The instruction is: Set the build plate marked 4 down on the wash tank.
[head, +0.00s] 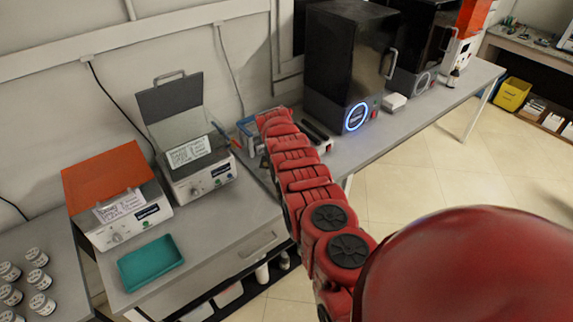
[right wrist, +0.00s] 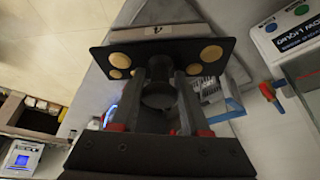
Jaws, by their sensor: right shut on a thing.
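The build plate marked 4 (right wrist: 170,48) is a dark plate with several gold discs in the right wrist view, its tag at the far edge. My right gripper (right wrist: 160,85) is shut on the plate's dark round stem. In the head view my red right arm reaches over the bench, and its gripper and the plate are hidden behind the arm. I cannot tell for certain which unit is the wash tank. A pale unit with a raised grey lid (head: 203,181) and a unit with an orange cover (head: 104,173) stand on the bench. My left gripper is not in view.
A teal tray (head: 150,262) lies at the bench's front left, with several lidded jars (head: 40,279) farther left. A blue-edged container (head: 246,127) stands beside my arm. Dark printers (head: 345,60) stand farther right. A strip of bench right of the teal tray is bare.

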